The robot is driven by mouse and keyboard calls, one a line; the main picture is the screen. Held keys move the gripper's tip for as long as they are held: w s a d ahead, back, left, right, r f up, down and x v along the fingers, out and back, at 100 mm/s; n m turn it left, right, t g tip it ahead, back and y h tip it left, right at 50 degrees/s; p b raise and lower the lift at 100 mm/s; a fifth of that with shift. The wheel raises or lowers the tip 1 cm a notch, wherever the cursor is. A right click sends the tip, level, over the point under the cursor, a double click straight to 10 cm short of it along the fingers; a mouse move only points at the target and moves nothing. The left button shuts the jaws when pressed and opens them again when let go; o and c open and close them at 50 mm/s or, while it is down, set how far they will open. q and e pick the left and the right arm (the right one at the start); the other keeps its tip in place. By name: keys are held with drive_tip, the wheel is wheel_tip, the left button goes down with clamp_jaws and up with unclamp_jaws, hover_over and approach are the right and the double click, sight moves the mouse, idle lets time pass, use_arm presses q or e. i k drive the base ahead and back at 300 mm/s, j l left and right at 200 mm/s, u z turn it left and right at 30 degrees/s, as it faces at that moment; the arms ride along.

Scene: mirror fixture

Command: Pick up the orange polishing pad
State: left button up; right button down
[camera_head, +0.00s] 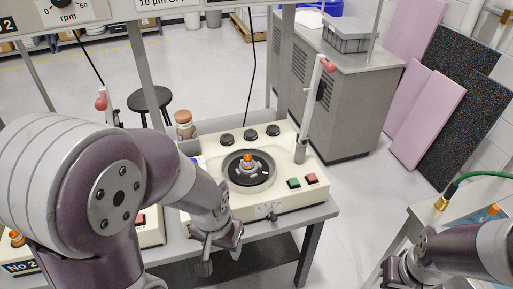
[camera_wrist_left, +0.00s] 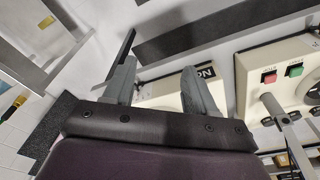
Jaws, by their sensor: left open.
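A small orange-topped piece (camera_head: 248,160) sits at the middle of the dark round plate (camera_head: 237,178) of the cream polishing machine. Another orange item (camera_head: 493,210) lies on the table at the right edge. I cannot tell which orange thing is the pad. My left gripper (camera_head: 222,254) hangs by the bench's front edge, left of and nearer than the plate. Its fingers (camera_wrist_left: 158,75) are apart with nothing between them in the left wrist view. My right gripper (camera_head: 394,272) is low at the right, partly cut off, and its jaws are unclear.
The machine has black knobs, green (camera_head: 293,183) and red (camera_head: 311,178) buttons and an upright arm (camera_head: 311,105) with a red tip. A brown-capped jar (camera_head: 184,124) stands at its back left. A second machine (camera_head: 152,232) is partly behind my left arm. Floor separates bench and right table.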

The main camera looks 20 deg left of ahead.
sight(248, 164)
drive_tip(key=i+j+z, duration=0.15)
drive_tip(key=j+z, duration=1.2)
